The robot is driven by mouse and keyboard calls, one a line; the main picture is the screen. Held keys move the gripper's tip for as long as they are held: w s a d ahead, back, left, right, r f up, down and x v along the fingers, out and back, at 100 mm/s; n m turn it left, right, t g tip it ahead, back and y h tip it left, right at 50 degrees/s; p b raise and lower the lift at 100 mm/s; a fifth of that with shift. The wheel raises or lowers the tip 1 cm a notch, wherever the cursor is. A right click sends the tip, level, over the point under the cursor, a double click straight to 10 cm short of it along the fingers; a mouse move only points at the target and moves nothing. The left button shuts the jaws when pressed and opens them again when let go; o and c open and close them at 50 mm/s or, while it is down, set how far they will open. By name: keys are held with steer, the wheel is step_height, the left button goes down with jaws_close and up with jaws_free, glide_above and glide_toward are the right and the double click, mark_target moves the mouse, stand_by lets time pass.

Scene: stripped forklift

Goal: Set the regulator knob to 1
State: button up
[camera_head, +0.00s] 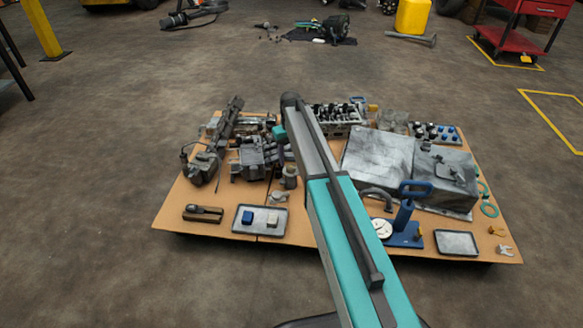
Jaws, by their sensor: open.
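I cannot make out a regulator knob or its markings for certain at this size. A blue device (405,211) with a blue loop handle stands at the front right of the brown board. A pale round disc (382,228) with small dark marks sits at its left; I cannot tell if it is a dial. My grey and teal arm reaches from the bottom edge over the middle of the board and hides part of what lies there. My gripper is not visible; the far end of the arm shows only a dark joint.
The brown board (190,217) is crowded with engine parts and a large grey metal housing (380,163). A tray (245,219) with two small blocks and an empty tray (457,243) lie along its front edge. Open concrete floor surrounds it. A red cart stands far right.

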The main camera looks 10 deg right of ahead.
mark_target(291, 166)
steer(key=shift+f+b, duration=0.65)
steer(key=shift+f, duration=1.15)
steer(key=c, duration=1.1)
steer(key=shift+o, duration=0.2)
steer(key=m+p, duration=0.1)
steer(key=p, duration=0.2)
steer(key=shift+r, duration=0.25)
steer(key=m+p, duration=0.2)
steer(key=p, duration=0.3)
steer(key=shift+m, duration=0.4)
steer(key=m+p, duration=0.3)
steer(key=p, duration=0.2)
steer(key=shift+f+m+p, duration=0.1)
steer(key=shift+m+p, duration=0.8)
steer(key=shift+p, duration=0.1)
steer(key=shift+f, duration=0.1)
